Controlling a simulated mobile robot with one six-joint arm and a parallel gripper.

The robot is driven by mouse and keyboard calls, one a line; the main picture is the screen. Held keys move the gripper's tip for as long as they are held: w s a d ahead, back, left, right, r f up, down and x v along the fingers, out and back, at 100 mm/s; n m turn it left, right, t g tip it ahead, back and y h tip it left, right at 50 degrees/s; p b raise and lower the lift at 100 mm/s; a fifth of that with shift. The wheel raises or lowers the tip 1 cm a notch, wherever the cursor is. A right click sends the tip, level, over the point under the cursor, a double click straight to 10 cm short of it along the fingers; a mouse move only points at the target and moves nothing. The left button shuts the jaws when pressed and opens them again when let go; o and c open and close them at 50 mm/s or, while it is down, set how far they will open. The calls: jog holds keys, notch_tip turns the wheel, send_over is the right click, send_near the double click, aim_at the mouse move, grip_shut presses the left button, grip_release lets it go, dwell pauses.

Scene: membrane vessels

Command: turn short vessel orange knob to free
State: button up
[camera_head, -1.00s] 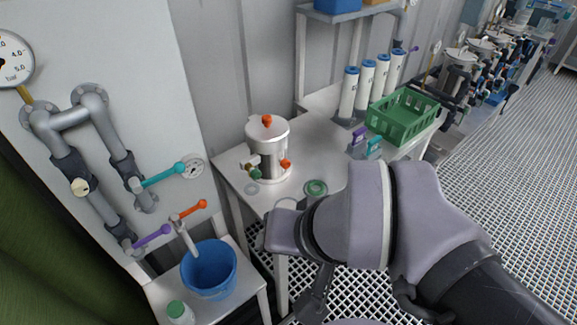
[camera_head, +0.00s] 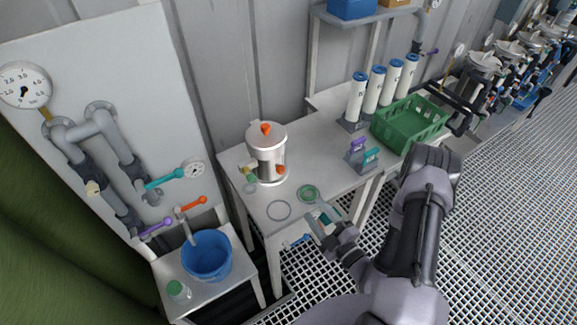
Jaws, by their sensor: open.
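The short vessel (camera_head: 267,158) is a squat metallic cylinder standing upright on the white table. One orange knob (camera_head: 266,128) sits on its lid. A second orange knob (camera_head: 281,170) is low on its right side, and a green fitting (camera_head: 249,177) is low on its left. The knobs' exact settings are too small to tell. My gripper (camera_head: 309,227) is open and empty near the table's front edge. It is to the right of and nearer than the vessel, apart from both knobs.
A grey ring (camera_head: 279,210) and a green ring (camera_head: 309,193) lie between vessel and gripper. A purple-and-teal-topped holder (camera_head: 361,158), green crate (camera_head: 409,124) and several white cylinders (camera_head: 373,90) stand to the right. A blue bucket (camera_head: 206,255) stands on a lower table at left.

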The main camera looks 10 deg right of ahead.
aim_at(283, 172)
jog(key=x, duration=1.1)
jog(key=b+x, duration=0.1)
jog(key=x, duration=0.5)
jog(key=shift+a, duration=0.4)
grip_shut()
